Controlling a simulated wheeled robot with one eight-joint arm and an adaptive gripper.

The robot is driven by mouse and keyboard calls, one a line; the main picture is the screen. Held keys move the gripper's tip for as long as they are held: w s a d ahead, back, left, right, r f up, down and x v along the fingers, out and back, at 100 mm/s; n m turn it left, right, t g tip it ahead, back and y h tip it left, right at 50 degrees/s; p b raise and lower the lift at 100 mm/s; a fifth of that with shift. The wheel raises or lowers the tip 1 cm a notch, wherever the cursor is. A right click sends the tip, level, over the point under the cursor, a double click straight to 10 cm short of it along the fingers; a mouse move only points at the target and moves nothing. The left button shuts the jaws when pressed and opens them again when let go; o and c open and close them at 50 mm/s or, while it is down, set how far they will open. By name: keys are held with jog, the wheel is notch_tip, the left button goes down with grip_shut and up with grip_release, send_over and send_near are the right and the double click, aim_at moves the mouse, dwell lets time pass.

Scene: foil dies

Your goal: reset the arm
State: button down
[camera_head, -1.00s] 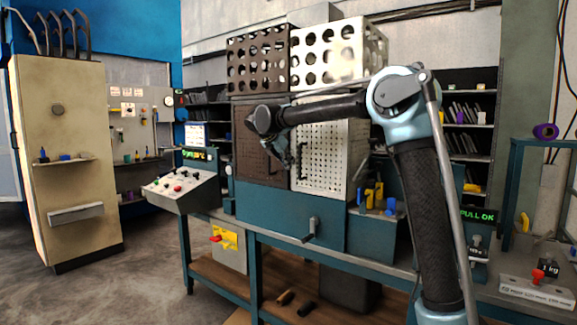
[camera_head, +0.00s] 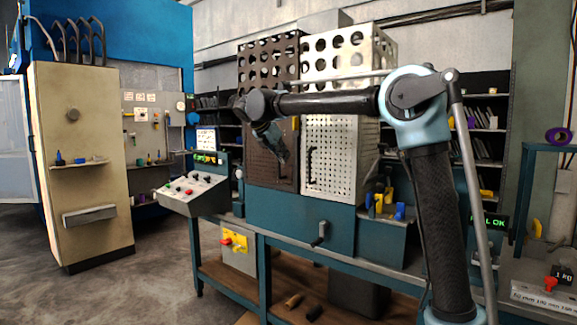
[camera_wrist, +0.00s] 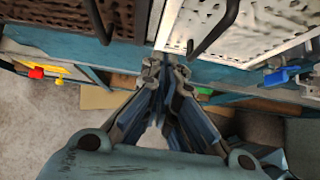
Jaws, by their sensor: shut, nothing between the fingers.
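My gripper (camera_head: 283,156) hangs from the bent arm in front of the dark perforated panel in the head view, pointing down and to the right. In the wrist view my gripper (camera_wrist: 166,66) has its fingertips together, with nothing between them. Below it in that view are the blue bench and the floor. The dark perforated panel (camera_head: 262,165) and the white perforated panel (camera_head: 335,160) stand side by side on the bench. A black handle is on each panel, and both handles show in the wrist view. My forearm crosses in front of the panels.
A control box (camera_head: 192,192) with buttons stands left of the bench (camera_head: 300,225). A beige cabinet (camera_head: 80,150) is at far left. Blue and yellow items (camera_head: 385,205) sit right of the panels. A crank handle (camera_head: 320,234) sticks out of the bench front. Open floor lies at left.

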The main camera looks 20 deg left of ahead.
jog(key=s+d+f+m+g, duration=0.1)
jog(key=s+d+f+m, duration=0.3)
jog(key=d, duration=0.8)
jog(key=s+d+f+m+g, duration=0.25)
jog(key=d+m, duration=0.35)
jog(key=d, duration=0.6)
jog(key=s+d+f+m+g, duration=0.1)
jog(key=s+d+f+m, duration=0.35)
jog(key=d, duration=0.75)
jog(key=s+d+f+m+y, duration=0.1)
jog(key=s+d+f+m, duration=0.3)
jog(key=s+f, duration=0.3)
jog(key=s+d+f+m+g+y, duration=0.1)
jog(key=s+d+f+m, duration=0.4)
jog(key=f, duration=0.5)
jog(key=s+d+f+m+y, duration=0.1)
jog(key=s+d+f+m, duration=0.3)
jog(key=s+f+m, duration=0.3)
jog(key=s+f, duration=0.2)
jog(key=s, duration=0.2)
jog(key=shift+d+y, duration=0.25)
jog(key=shift+y, duration=0.15)
jog(key=shift+g, duration=0.25)
jog(key=shift+w+f, duration=0.2)
jog(key=shift+w, duration=0.25)
